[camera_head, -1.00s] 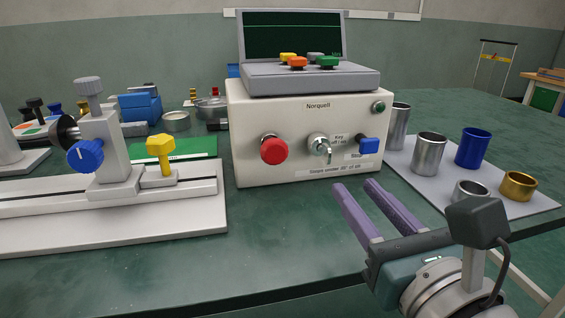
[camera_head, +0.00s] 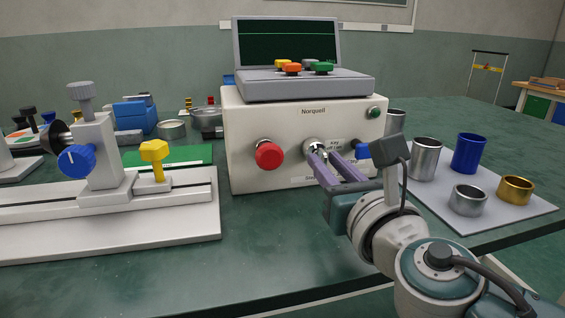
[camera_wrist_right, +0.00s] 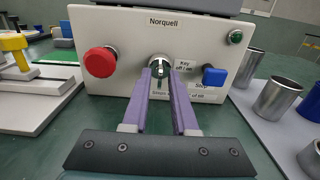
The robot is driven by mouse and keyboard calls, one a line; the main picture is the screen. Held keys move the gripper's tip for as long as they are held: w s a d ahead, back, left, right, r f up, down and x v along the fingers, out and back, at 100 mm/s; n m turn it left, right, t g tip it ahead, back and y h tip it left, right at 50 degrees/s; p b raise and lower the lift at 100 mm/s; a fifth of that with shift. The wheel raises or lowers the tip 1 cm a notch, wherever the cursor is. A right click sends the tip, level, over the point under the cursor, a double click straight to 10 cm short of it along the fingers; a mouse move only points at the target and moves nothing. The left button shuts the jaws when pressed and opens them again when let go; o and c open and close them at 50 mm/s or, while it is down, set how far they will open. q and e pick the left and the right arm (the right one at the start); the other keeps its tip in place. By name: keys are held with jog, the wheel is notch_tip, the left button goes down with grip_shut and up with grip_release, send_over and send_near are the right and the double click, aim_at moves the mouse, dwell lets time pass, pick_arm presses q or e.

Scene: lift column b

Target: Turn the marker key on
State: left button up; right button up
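The marker is a cream control box (camera_head: 270,115) labelled "Norquell", with a laptop-like screen unit on top. Its metal key switch (camera_wrist_right: 160,67) is in the front face, right of a red mushroom button (camera_head: 269,154), beside a "Key off / on" label (camera_wrist_right: 185,67). My right gripper (camera_head: 322,158) is at the key switch, its purple fingers pointing at the box front. In the right wrist view the fingers (camera_wrist_right: 160,78) are apart, with the key between or just beyond their tips; contact cannot be told. In the head view the fingers partly cover the key. My left gripper is not in view.
A blue knob (camera_wrist_right: 214,76) sits close right of the fingers, below a green button (camera_head: 374,113). Metal and blue cups stand on a grey mat (camera_head: 465,222) at right. A white rail fixture (camera_head: 110,235) is at left. The table front is clear.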

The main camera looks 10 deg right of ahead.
grip_shut()
jog(key=shift+m, duration=0.4)
jog(key=shift+f+m+b, duration=0.1)
jog(key=shift+m+b, duration=0.55)
jog(key=shift+m, duration=0.35)
jog(key=m+b, duration=0.1)
jog(key=m, duration=0.1)
jog(key=shift+m, duration=0.3)
jog(key=m+b, duration=0.1)
jog(key=m, duration=0.2)
jog(key=shift+d, duration=0.1)
jog(key=shift+m, duration=1.9)
